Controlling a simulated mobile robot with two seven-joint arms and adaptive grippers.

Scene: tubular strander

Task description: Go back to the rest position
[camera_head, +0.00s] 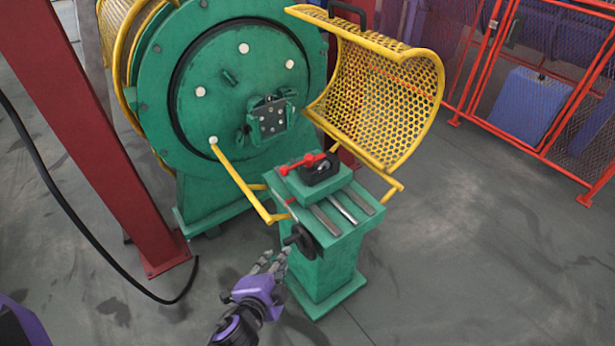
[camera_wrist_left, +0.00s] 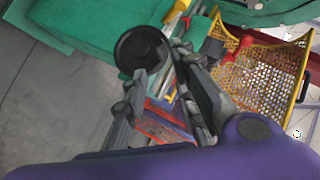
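My left gripper (camera_head: 274,261) reaches in from the bottom of the head view, on a purple wrist. It is close in front of the black handwheel (camera_head: 299,240) on the green pedestal (camera_head: 325,270). In the left wrist view the gripper's fingers (camera_wrist_left: 163,66) are spread apart with nothing held between them. The handwheel (camera_wrist_left: 141,51) shows beside the fingertips there; I cannot tell whether they touch it. My right gripper is in neither view.
The green machine with a round plate (camera_head: 240,110) stands behind the pedestal. A yellow perforated guard (camera_head: 385,95) is raised at its right. A red post (camera_head: 95,130) and a black cable (camera_head: 75,215) are at left. Red mesh fencing (camera_head: 560,60) stands at back right; the floor at right is clear.

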